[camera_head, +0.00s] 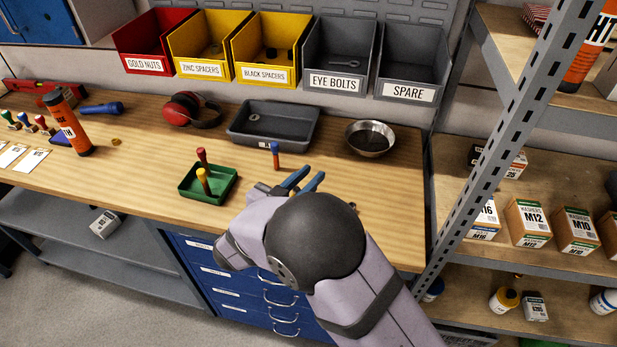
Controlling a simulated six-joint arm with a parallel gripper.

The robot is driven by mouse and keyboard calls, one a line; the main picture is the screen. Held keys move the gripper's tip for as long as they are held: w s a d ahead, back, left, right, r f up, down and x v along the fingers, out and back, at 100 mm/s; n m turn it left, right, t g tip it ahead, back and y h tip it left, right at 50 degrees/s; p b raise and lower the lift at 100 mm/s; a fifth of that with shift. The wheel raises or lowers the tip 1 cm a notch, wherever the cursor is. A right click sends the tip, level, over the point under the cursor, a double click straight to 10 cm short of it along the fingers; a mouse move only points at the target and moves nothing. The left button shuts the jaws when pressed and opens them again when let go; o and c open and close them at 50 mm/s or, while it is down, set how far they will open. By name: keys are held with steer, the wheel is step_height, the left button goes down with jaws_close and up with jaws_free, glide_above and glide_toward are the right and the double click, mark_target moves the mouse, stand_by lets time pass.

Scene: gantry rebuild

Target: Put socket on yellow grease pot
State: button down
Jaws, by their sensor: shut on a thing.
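My gripper (304,184) is low over the front part of the wooden bench, its blue fingers pointing away from the camera. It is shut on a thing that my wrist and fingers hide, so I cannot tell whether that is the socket. No socket shows clearly elsewhere. No other yellow pot can be made out on the bench.
Left of my gripper, a green tray (187,196) holds red-topped and yellow-topped pegs. A blue-and-orange peg (275,156) stands just behind my gripper. A grey tray (235,136) and metal bowl (352,146) lie further back. A steel shelf post (487,150) rises at right.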

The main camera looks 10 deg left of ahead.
steer(key=shift+f, duration=0.3)
steer(key=shift+f, duration=0.2)
steer(key=c, duration=1.5)
jaws_free()
steer(key=shift+r, duration=0.1)
steer(key=shift+r, duration=0.2)
steer(key=shift+s+a+f, duration=0.1)
steer(key=shift+s, duration=0.2)
steer(key=b+v, duration=0.3)
steer(key=v, duration=0.8)
steer(key=shift+s, duration=0.25)
